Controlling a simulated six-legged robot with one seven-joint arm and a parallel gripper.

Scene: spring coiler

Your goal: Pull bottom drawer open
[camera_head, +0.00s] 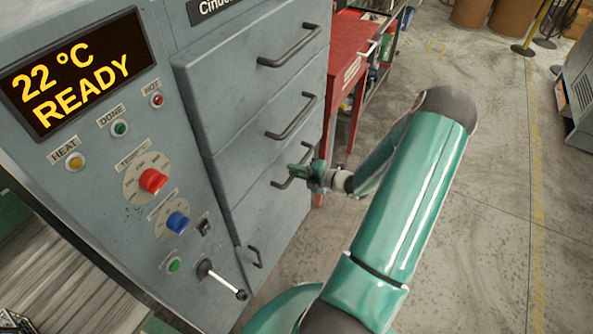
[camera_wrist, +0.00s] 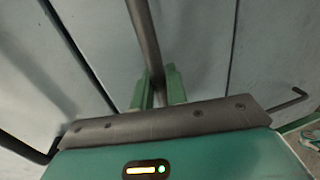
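The grey machine cabinet has a column of drawers with dark bar handles. The lowest large drawer (camera_head: 262,200) looks closed, with its front about level with those above. My gripper (camera_head: 304,173) is at this drawer's handle (camera_head: 281,184) and partly hides it. In the wrist view, the dark handle bar (camera_wrist: 146,40) runs down between the two green fingers of my gripper (camera_wrist: 159,88). The fingers stand close on both sides of it and look shut on it. The contact itself is hard to see.
Two higher drawers have handles (camera_head: 290,47) (camera_head: 292,117). A smaller handle (camera_head: 255,257) sits on the panel below. A control panel with knobs and a lever (camera_head: 222,281) is at left. A red cabinet (camera_head: 350,70) stands beyond the drawers.

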